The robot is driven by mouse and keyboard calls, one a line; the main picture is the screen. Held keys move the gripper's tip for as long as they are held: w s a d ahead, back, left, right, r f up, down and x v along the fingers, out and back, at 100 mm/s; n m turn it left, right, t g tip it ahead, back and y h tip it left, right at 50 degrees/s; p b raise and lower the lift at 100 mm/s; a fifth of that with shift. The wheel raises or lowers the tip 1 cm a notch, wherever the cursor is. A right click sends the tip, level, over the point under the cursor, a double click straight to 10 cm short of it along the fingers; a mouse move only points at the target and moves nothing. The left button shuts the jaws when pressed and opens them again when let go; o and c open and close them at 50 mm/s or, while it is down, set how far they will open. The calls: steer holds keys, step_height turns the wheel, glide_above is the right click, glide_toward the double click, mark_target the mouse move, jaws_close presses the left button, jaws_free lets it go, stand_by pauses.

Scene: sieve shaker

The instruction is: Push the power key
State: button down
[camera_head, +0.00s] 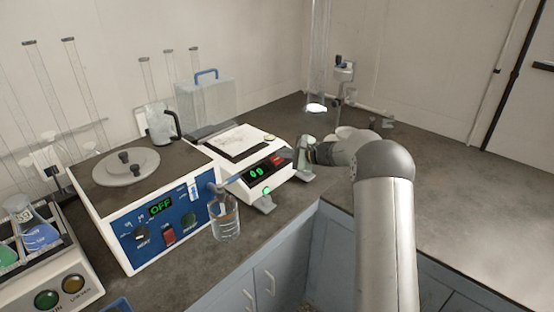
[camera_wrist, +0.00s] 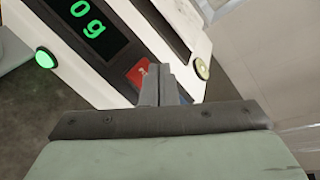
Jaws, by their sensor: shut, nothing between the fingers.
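The white balance (camera_head: 290,172) has a lit green display (camera_head: 257,173), which reads "0g" in the wrist view (camera_wrist: 88,20). A red key (camera_head: 277,160) sits beside the display. In the wrist view the red key (camera_wrist: 136,73) is partly covered by my fingertips, and a bit of blue shows behind them. A round green-lit button (camera_wrist: 46,58) is on the same front. Which of these is the power key I cannot read. My gripper (camera_head: 296,154) is shut and empty, its tips (camera_wrist: 157,72) at the red key's edge; contact cannot be told.
Left of the balance stands a blue-fronted device (camera_head: 180,225) reading "OFF", with a red switch (camera_head: 169,233). A glass beaker (camera_head: 226,222) stands before it. A clear box (camera_head: 206,103) and a jug (camera_head: 160,125) stand behind. The counter (camera_head: 470,195) at right is mostly clear.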

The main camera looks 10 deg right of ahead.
steer(key=shift+f, duration=0.15)
stand_by(0.5)
steer(key=shift+w+a+f+b, duration=0.15)
steer(key=shift+f+b, duration=0.1)
steer(key=shift+b, duration=0.3)
steer(key=shift+w+f+b, duration=0.1)
steer(key=shift+f+b, duration=0.2)
stand_by(0.4)
steer(key=shift+s+r, duration=0.25)
steer(key=shift+r, duration=0.45)
steer(key=shift+d, duration=0.2)
step_height(320, 180, up, 6)
steer(key=s+d+p, duration=0.1)
steer(key=s+p, duration=0.1)
steer(key=shift+d+f, duration=0.25)
